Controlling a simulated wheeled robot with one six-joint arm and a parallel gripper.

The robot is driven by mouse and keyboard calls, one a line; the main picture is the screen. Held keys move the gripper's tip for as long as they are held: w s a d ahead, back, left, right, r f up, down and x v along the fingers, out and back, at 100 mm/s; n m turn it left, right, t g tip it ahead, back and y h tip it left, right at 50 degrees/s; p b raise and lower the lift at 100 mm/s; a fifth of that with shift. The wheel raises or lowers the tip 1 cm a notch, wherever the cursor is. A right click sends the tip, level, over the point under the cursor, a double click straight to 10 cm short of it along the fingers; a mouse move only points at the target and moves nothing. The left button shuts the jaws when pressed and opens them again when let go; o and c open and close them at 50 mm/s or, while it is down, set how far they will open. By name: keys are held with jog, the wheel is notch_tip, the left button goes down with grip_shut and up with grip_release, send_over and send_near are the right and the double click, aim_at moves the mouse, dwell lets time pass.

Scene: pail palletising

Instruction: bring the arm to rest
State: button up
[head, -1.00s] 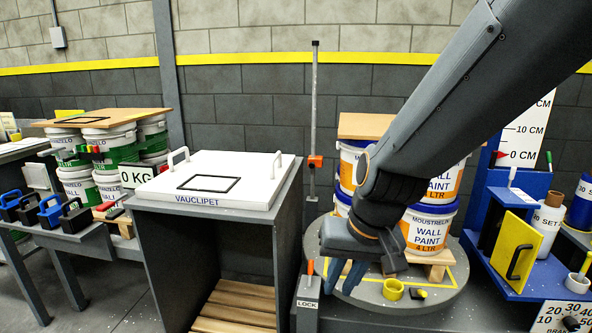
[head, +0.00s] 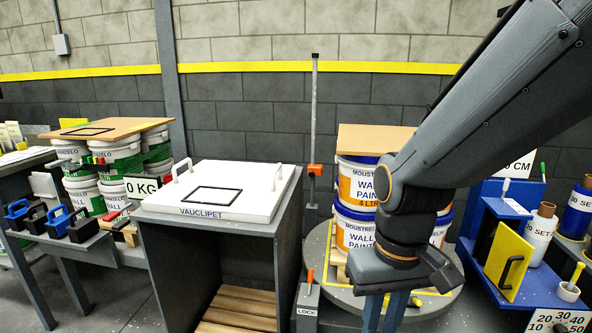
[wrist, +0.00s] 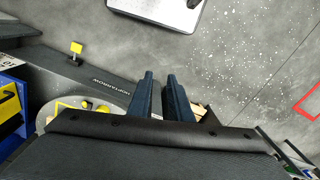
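My gripper (head: 384,312) hangs fingers-down at the end of my arm, in front of the round turntable (head: 345,300) in the head view. In the wrist view its two dark blue fingers (wrist: 161,95) stand side by side with a narrow gap and nothing between them. My arm crosses the upper right of the head view and hides part of the stack of wall paint pails (head: 352,187) on the turntable. A wooden board (head: 372,138) lies on top of that stack.
A grey cabinet with a white VAUCLIPET lid (head: 222,180) stands to the left. Green-labelled pails (head: 115,155) under a board stand farther left. A blue stand with a yellow panel (head: 508,262) is at the right. The wrist view shows open grey floor (wrist: 245,60).

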jog(key=d+r+m+p, duration=0.1)
jog(key=d+r+p, duration=0.4)
jog(key=p, duration=0.4)
jog(key=shift+s+d+r+m+p, duration=0.3)
jog(key=shift+s+d+r, duration=0.05)
jog(key=shift+d+r, duration=0.05)
jog(key=shift+d, duration=0.1)
dwell(0.7)
